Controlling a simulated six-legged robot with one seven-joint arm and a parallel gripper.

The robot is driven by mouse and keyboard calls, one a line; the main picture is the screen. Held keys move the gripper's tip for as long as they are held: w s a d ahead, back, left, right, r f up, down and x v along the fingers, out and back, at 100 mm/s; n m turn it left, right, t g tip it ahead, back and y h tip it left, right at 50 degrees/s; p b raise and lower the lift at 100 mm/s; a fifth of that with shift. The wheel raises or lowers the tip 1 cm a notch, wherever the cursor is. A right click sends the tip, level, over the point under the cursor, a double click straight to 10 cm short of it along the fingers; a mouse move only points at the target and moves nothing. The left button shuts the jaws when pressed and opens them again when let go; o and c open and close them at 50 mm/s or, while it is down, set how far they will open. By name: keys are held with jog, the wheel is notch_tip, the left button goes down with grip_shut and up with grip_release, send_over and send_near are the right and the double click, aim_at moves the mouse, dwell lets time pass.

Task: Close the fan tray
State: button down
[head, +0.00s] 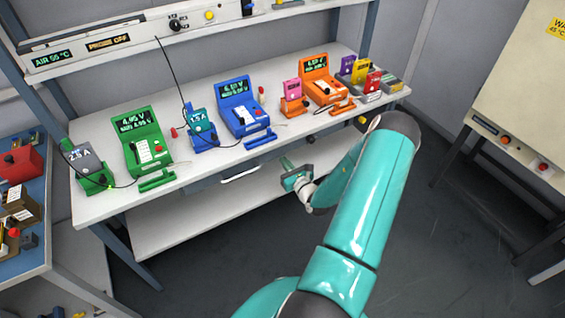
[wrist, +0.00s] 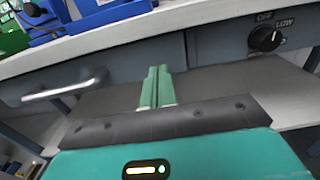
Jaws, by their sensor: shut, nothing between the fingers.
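A grey panel with a pale bar handle (head: 240,174), which looks like the fan tray front, sits under the front edge of the white bench. In the wrist view the handle (wrist: 65,88) is at the left, on the grey panel (wrist: 130,70). I cannot tell how far out the tray stands. My gripper (head: 286,162) is in front of the bench, to the right of the handle. In the wrist view its two green fingers (wrist: 157,72) are together and empty, pointing at the panel. They are clear of the handle; whether the tips touch the panel is unclear.
A black knob (wrist: 265,40) marked OFF and LOW is on the panel to the right. Green, blue and orange instruments stand on the bench top (head: 200,178). A lower white shelf (head: 165,228) runs beneath. The floor (head: 430,250) to the right is open.

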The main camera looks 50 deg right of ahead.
jog(key=v, duration=1)
jog(key=shift+s+r, duration=0.2)
jog(key=shift+s, duration=0.1)
jog(key=w+a+r+n+g+y, duration=0.1)
jog(key=w+a+r+n+y, duration=0.7)
jog(key=a+r+n+y, duration=0.35)
jog(key=a+r+n+g+y, duration=0.2)
jog(key=a+r+n+g, duration=0.25)
jog(key=a, duration=0.25)
jog(key=a+r+n+g+y, duration=0.3)
jog(key=a+n, duration=0.2)
jog(key=a, duration=0.2)
jog(key=s+a+r+n+g+h, duration=0.7)
jog(key=s+a+r+n+h, duration=0.1)
jog(key=s+a+r+n, duration=0.4)
jog(key=s+r+n+t+h, duration=0.3)
jog(key=r+n, duration=0.2)
jog(key=n, duration=0.1)
jog(key=shift+d+r+t, duration=0.35)
jog(key=shift+d+r, duration=0.05)
